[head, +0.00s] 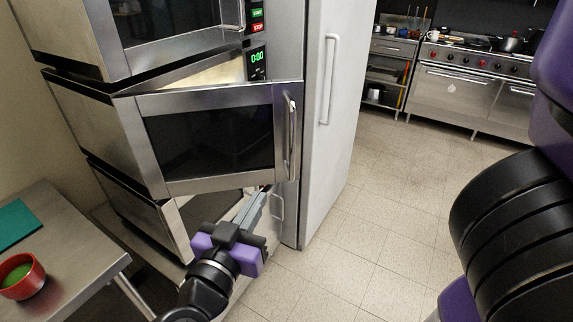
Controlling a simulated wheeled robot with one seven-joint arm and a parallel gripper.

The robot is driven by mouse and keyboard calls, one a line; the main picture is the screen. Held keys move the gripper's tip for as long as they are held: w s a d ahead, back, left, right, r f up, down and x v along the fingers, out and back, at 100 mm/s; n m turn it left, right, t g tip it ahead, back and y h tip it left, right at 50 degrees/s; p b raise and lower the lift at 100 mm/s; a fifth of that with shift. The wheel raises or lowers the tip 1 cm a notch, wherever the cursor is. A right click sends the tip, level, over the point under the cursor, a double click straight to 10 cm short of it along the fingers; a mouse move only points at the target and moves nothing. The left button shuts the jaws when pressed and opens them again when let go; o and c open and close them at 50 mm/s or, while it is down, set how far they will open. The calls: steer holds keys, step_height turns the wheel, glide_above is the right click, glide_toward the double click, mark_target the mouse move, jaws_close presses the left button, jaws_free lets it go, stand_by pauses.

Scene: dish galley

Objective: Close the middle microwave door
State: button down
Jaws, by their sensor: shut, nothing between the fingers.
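Three microwaves are stacked at the left in the head view. The middle microwave (95,130) has its door (220,132) part open; it is hinged at the left and swung out, with a gap showing its lit inside along the top. The door's upright handle (292,140) is at its right edge. My gripper (262,195) is shut and empty, just below the lower right part of the middle door. I cannot tell whether it touches the door.
The upper microwave (185,30) appears shut. The lower microwave (135,205) is partly hidden by my arm. A white fridge (335,110) stands close at right. A steel table (60,235) with a red bowl (22,276) is at left. The tiled floor (380,225) is clear.

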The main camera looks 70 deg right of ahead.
steer(key=m, duration=0.1)
steer(key=p, duration=0.4)
glide_toward(290, 154)
steer(key=shift+g, duration=0.4)
steer(key=d, duration=0.5)
steer(key=shift+s+d+r, duration=0.15)
steer(key=shift+d, duration=0.15)
steer(key=shift+d+p, duration=0.3)
steer(key=shift+d, duration=0.35)
steer(key=shift+d, duration=0.4)
steer(key=w+d+n+t+y, duration=0.2)
steer(key=w+d+n+t, duration=0.4)
steer(key=w+d, duration=1.1)
steer(key=d+t, duration=0.3)
steer(key=t, duration=0.1)
steer(key=shift+w+n+y+p, duration=0.25)
steer(key=shift+n+y+p, duration=0.05)
steer(key=shift+n, duration=0.1)
